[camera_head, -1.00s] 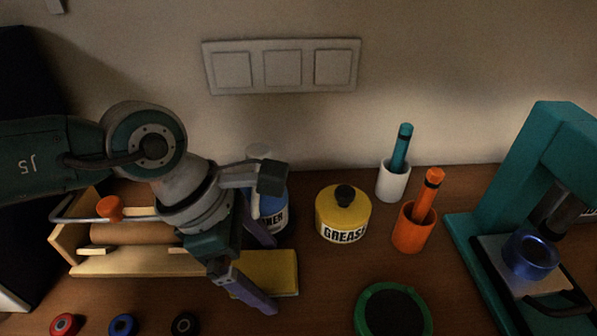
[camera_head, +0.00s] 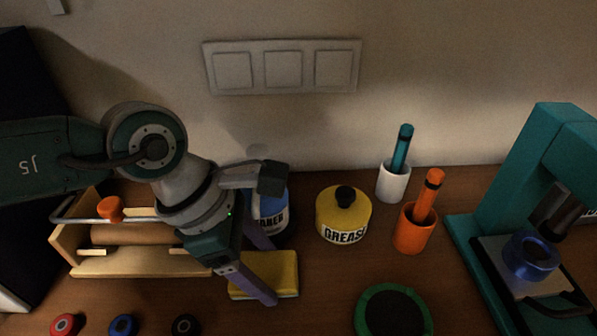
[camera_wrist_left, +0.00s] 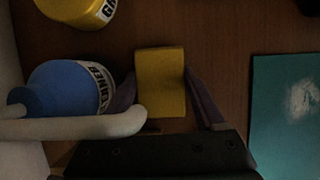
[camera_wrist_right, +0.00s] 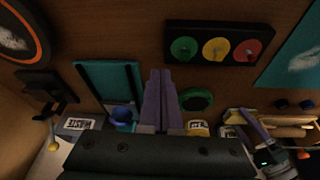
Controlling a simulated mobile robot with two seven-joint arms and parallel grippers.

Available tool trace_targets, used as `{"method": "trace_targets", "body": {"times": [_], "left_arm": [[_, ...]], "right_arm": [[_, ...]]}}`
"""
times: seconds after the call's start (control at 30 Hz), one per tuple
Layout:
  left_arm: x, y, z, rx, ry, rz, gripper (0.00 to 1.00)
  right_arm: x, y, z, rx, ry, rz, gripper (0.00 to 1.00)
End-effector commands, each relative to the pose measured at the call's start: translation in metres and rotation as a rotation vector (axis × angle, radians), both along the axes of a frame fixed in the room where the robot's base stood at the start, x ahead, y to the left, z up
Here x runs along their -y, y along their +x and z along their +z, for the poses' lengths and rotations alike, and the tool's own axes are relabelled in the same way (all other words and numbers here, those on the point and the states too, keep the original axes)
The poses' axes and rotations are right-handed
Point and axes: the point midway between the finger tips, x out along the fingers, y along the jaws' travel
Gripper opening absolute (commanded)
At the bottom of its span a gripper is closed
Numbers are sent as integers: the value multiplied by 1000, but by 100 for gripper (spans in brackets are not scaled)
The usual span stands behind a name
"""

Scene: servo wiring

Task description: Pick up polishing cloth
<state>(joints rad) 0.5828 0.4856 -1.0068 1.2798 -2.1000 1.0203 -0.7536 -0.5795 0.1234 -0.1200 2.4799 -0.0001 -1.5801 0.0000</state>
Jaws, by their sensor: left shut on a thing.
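The polishing cloth, a yellow folded pad (camera_head: 280,277), lies on the wooden table in the head view. My left gripper (camera_head: 263,262) is shut on it, with one purple finger on each side. The left wrist view shows the yellow cloth (camera_wrist_left: 160,80) between the two fingers of my left gripper (camera_wrist_left: 165,95). Part of the cloth is hidden by the near finger in the head view. My right gripper (camera_wrist_right: 160,95) is shut and empty in the right wrist view, away from the cloth.
A blue cleaner bottle (camera_head: 272,210) stands close behind the left gripper. A yellow grease pot (camera_head: 342,215) is to the right. A wooden holder (camera_head: 140,265) with a brown roll is at left. A round green-rimmed pad (camera_head: 392,312) and a teal press (camera_head: 490,250) lie further right.

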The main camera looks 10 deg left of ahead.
Motion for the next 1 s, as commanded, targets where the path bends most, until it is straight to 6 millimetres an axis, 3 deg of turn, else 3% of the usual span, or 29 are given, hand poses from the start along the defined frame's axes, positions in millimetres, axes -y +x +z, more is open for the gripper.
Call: {"method": "trace_targets", "body": {"times": [0.27,0.47,0.77,1.0], "left_arm": [[0,1,11,2,0,-1,18],[-1,1,44,7,0,-3,18],[18,-65,40,-4,-1,-6,18],[37,-130,39,-4,-3,-3,18]], "right_arm": [[0,0,8,1,0,0,0],[0,0,10,1,1,-1,0],[-1,0,13,1,3,-2,0],[-1,0,9,-1,5,-3,0]]}}
